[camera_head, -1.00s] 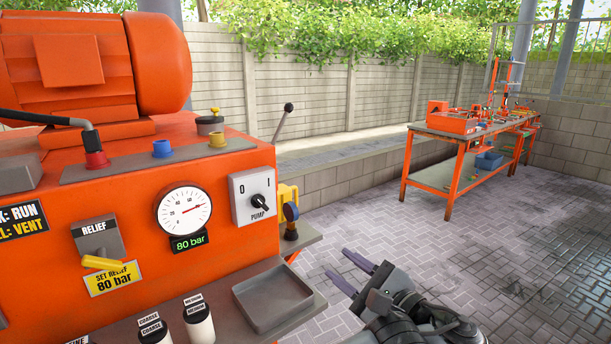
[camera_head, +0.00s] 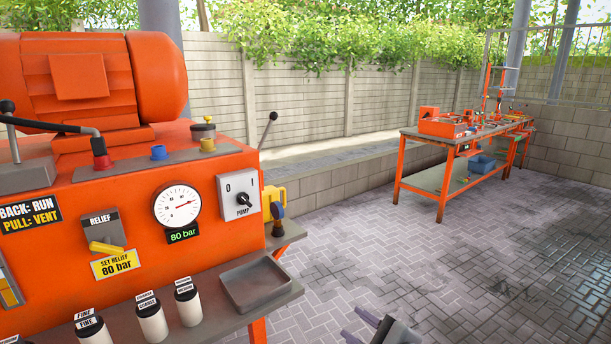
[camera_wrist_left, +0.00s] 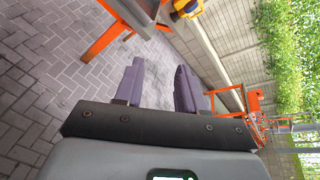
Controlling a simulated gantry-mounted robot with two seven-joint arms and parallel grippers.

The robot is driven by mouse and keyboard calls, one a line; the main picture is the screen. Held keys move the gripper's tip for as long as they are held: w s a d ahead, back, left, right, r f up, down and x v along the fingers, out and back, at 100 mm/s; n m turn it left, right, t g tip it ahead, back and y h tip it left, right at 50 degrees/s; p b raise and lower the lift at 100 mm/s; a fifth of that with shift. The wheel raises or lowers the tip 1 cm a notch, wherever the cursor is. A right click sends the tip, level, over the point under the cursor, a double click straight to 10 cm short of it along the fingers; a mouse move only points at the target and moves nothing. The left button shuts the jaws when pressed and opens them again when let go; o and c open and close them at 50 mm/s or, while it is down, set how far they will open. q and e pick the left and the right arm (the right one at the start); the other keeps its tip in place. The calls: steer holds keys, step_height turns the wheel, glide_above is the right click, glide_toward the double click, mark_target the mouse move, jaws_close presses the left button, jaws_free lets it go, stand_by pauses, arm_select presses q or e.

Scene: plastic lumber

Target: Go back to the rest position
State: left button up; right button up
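My left gripper (camera_head: 353,323) shows at the bottom edge of the head view, partly cut off, over the brick paving and to the right of the orange machine. In the left wrist view its two purple fingers (camera_wrist_left: 160,68) stand apart with nothing between them. It touches nothing that I can see. My right gripper is in neither view.
The orange machine (camera_head: 130,212) stands on the left, its gauge (camera_head: 177,207) at 80 bar. A grey tray (camera_head: 256,283) and several white canisters (camera_head: 151,320) sit on its front shelf. An orange-legged workbench (camera_head: 450,140) stands far right. The paving between is clear.

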arm_select(q)
steer(key=s+a+f+n+g+h+p, duration=0.3)
steer(key=s+f+n+g+h+p, duration=0.4)
steer(key=s+f, duration=0.45)
steer(key=s+a+f+n+g+p, duration=0.1)
steer(key=s+a+n+p, duration=0.45)
steer(key=s+a, duration=0.65)
steer(key=s+a+f+n+g+p, duration=0.1)
steer(key=s+a+n+p, duration=0.5)
steer(key=a, duration=1)
step_height(320, 180, up, 38)
steer(key=s+n+p, duration=0.1)
steer(key=s+p, duration=0.1)
steer(key=p, duration=3.3)
steer(key=shift+s, duration=0.25)
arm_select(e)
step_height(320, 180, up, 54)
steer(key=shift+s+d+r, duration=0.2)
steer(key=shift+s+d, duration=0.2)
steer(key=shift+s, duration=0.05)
arm_select(q)
steer(key=shift+a+n, duration=0.1)
steer(key=shift+n, duration=0.15)
